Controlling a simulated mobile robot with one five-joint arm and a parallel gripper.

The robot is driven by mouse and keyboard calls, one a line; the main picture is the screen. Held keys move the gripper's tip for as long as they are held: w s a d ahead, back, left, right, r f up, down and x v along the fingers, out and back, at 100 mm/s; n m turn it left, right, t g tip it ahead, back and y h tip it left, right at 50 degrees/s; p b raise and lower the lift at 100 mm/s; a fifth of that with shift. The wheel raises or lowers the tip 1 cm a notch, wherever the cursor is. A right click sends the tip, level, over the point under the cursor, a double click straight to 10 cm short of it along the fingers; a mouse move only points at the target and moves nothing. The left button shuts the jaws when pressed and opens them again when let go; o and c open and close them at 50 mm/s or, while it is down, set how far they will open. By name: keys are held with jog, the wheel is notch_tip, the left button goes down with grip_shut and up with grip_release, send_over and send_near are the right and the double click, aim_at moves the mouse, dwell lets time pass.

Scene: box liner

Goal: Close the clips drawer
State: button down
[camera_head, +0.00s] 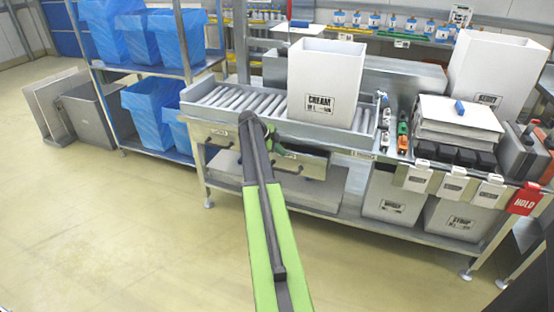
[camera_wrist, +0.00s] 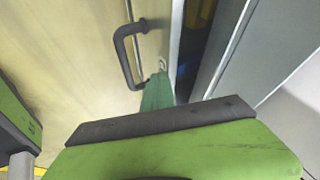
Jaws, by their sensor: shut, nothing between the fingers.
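Below the roller bench are pale-fronted drawers with dark handles. The left drawer front (camera_head: 212,136) looks flush with the bench. The right drawer front (camera_head: 312,166) seems to stand out from it. The labels are too small to read, so I cannot tell which is the clips drawer. My gripper (camera_head: 272,146) is at the right drawer, partly hidden by my arm. In the wrist view, a pale drawer front (camera_wrist: 75,65) with a dark handle (camera_wrist: 128,52) fills the left. My shut, empty gripper (camera_wrist: 157,92) is just below the handle, close to the front's edge; contact is unclear.
A white CREAM box (camera_head: 325,85) stands on the rollers (camera_head: 235,98). Blue-lined bins (camera_head: 148,105) fill a rack at left. White boxes (camera_head: 392,197) sit on the lower shelf. A red HOLD tag (camera_head: 524,199) hangs at right. The floor (camera_head: 110,230) at left is clear.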

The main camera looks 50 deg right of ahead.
jog(key=shift+w+d, duration=0.35)
jog(key=shift+d, duration=0.2)
jog(key=shift+w+d, duration=0.3)
jog(key=shift+d, duration=0.25)
